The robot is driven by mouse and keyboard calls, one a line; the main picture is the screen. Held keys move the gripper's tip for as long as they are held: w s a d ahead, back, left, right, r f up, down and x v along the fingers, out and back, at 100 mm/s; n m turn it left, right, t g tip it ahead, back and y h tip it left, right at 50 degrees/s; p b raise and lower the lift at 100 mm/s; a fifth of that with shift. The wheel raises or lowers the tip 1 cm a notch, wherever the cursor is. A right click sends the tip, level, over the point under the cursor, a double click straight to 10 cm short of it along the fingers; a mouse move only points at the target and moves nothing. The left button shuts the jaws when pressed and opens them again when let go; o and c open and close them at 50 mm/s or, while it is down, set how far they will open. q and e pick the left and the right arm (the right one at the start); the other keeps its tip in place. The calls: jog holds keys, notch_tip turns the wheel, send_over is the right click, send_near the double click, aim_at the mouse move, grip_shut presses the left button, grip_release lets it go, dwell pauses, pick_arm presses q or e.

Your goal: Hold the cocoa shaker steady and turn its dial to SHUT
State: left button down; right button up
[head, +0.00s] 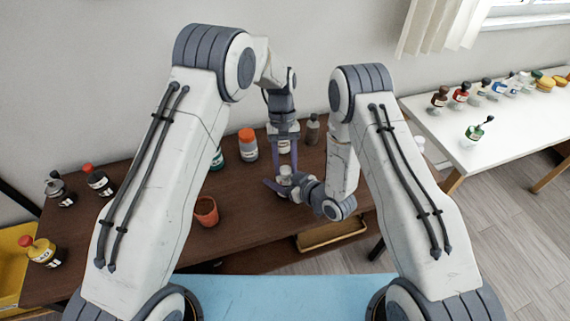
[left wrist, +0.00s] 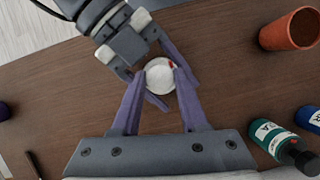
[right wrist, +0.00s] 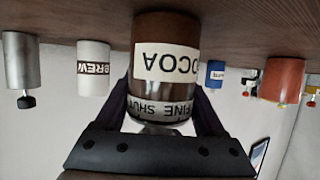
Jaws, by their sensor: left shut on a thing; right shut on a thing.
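The cocoa shaker (right wrist: 165,62) shows upside down in the right wrist view. It has a brown body, a COCOA label and a pale band (right wrist: 160,110) lettered FINE and SHUT. Its round white top (left wrist: 160,75), with a red mark near the edge, shows in the left wrist view; the head view shows it small (head: 285,171). My left gripper (left wrist: 159,72) reaches from above and is shut on the white top. My right gripper (head: 286,184) comes from the side and is shut on the shaker. Which dial word lines up with the red mark cannot be read.
An orange-capped jar (head: 248,146), a grey bottle (head: 312,130) and a green bottle (head: 217,159) stand nearby on the brown table (head: 150,225). A terracotta cup (head: 206,211) stands to the left. A white table (head: 500,135) at right holds several bottles.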

pick_arm(q)
jog(key=shift+m, duration=0.5)
jog(key=shift+c, duration=2)
grip_release()
jog(key=v, duration=1.2)
jog(key=shift+d, duration=0.2)
